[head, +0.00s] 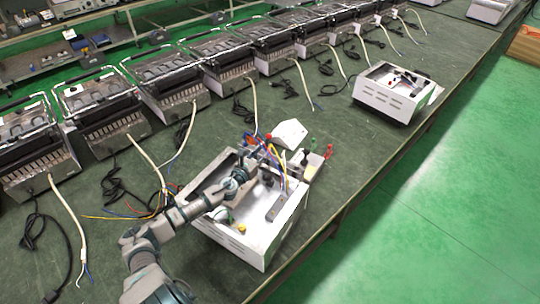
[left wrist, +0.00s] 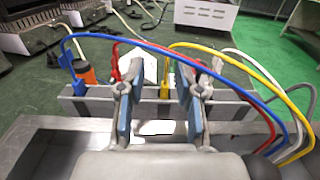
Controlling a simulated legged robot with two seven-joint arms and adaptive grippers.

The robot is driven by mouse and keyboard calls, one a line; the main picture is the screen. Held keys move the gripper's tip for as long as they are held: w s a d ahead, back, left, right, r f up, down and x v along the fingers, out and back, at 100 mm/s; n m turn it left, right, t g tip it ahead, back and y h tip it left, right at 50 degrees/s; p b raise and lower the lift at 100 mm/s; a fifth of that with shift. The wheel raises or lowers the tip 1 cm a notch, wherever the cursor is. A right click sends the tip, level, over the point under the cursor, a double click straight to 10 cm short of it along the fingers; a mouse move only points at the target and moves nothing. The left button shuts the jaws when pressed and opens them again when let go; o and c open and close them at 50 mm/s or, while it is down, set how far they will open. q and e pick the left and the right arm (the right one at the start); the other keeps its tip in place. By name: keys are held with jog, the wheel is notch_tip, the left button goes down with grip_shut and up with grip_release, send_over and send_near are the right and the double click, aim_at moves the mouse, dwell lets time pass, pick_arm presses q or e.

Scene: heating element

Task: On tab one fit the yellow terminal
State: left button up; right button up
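The open white metal box (head: 255,242) stands on the green bench with my left gripper (head: 245,176) over its inside. In the left wrist view, my left gripper (left wrist: 158,95) has its two blue-grey fingers spread apart, with nothing between the pads. The yellow terminal (left wrist: 165,88), on a yellow wire, stands upright at the grey slotted bar (left wrist: 240,108), beyond the gap between the fingers. I cannot tell how deep the yellow terminal sits. My right gripper is out of view.
An orange-handled part (left wrist: 88,75) stands by the blue wire end. Coloured clips (head: 322,152) and a white cover (head: 289,133) lie just beyond the box. A row of heater units (head: 105,110) with loose cables fills the back of the bench. Another white box (head: 397,90) stands at right.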

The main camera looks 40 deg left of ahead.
pick_arm(q)
jog(key=w, duration=0.5)
jog(key=shift+w+b, duration=0.2)
jog(key=shift+b, duration=0.1)
grip_shut()
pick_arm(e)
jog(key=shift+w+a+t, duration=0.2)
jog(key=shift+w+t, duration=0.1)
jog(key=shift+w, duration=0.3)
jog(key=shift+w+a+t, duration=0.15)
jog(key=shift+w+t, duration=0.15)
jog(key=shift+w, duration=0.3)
